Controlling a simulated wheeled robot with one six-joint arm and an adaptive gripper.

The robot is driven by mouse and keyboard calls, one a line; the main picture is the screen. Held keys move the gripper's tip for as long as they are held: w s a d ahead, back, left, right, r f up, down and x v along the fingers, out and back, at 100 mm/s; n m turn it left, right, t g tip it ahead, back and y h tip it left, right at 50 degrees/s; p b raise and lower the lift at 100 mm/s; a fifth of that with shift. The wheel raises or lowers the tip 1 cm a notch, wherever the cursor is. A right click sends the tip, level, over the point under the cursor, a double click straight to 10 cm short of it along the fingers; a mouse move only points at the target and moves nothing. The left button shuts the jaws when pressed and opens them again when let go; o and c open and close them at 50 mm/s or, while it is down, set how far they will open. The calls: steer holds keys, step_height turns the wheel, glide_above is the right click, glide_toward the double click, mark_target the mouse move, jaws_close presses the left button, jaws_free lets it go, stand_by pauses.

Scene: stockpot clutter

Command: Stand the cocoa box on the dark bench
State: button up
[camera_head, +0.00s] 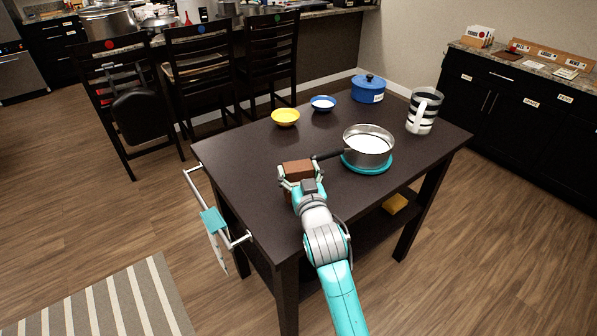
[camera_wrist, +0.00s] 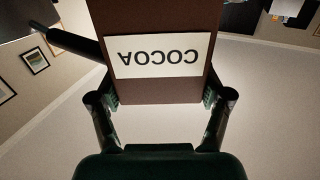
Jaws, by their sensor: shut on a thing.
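The brown cocoa box (camera_head: 298,167) is between the fingers of my gripper (camera_head: 301,184), at the front of the dark bench (camera_head: 232,160). In the wrist view the box (camera_wrist: 160,88) fills the space between both fingers of my gripper (camera_wrist: 160,100), and its white COCOA label reads upside down. My gripper is shut on it. The underside of the box is hidden, so I cannot tell whether it touches the bench top.
A steel saucepan (camera_head: 368,146) sits on a teal mat (camera_head: 367,168), its dark handle (camera_head: 328,155) reaching close to the box. A yellow bowl (camera_head: 285,117), blue bowl (camera_head: 322,104), blue pot (camera_head: 368,90) and striped pitcher (camera_head: 423,112) stand farther back. The bench's left part is clear.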

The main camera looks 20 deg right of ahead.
steer(key=shift+f, duration=0.55)
steer(key=shift+s+f, duration=0.1)
steer(key=shift+f, duration=0.3)
steer(key=o, duration=1.4)
steer(key=shift+f, duration=0.15)
steer(key=shift+r, duration=0.4)
steer(key=shift+s+r, duration=0.1)
steer(key=shift+s, duration=0.2)
steer(key=s, duration=0.7)
steer(key=s+a+r, duration=0.1)
steer(key=s, duration=0.3)
steer(key=shift+s, duration=0.15)
steer(key=shift+f, duration=0.15)
